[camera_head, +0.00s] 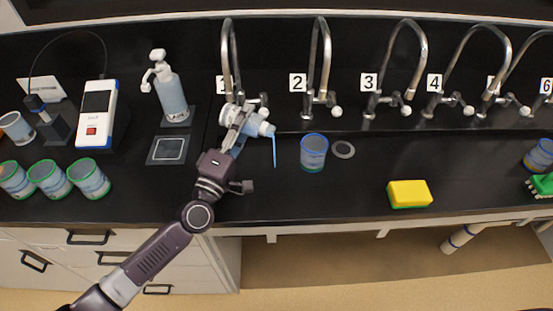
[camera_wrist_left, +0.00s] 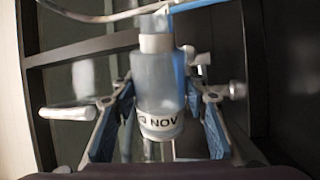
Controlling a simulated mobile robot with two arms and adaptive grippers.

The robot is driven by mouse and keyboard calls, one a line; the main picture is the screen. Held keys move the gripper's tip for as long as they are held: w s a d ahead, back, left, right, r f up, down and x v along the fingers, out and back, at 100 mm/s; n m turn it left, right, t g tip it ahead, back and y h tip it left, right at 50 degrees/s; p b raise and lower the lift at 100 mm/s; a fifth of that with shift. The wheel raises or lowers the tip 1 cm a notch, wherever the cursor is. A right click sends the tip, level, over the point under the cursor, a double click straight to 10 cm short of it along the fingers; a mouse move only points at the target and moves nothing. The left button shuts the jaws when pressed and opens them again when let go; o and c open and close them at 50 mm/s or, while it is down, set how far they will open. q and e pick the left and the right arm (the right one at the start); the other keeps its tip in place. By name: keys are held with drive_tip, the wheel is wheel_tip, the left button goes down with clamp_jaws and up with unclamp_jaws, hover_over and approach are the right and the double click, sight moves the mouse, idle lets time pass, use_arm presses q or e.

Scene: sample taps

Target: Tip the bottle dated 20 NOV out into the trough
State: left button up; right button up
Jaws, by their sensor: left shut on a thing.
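My left gripper (camera_head: 240,122) is shut on a pale blue bottle (camera_head: 262,125) beside tap 1. The bottle lies tipped over, with its mouth end to the right, and a thin blue stream (camera_head: 274,152) runs down from it. In the left wrist view the bottle (camera_wrist_left: 158,92) sits between the two fingers, its white label (camera_wrist_left: 160,124) reading "NOV" with the number only partly legible. The black trough (camera_head: 390,130) runs below the row of taps; I cannot tell exactly where the stream lands. My right gripper is not in view.
A blue-rimmed cup (camera_head: 314,152) and grey ring (camera_head: 343,149) are right of the stream. A yellow sponge (camera_head: 409,194) lies near the front edge. Three green-rimmed cups (camera_head: 52,180), a meter (camera_head: 97,115) and a pump dispenser (camera_head: 168,92) stand left. Tap 1 (camera_head: 230,65) rises close behind the gripper.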

use_arm(q)
drive_tip(key=shift+s+d+f+m, duration=0.1)
drive_tip(key=shift+d+f+m, duration=0.1)
drive_tip(key=shift+m, duration=0.8)
idle(0.3)
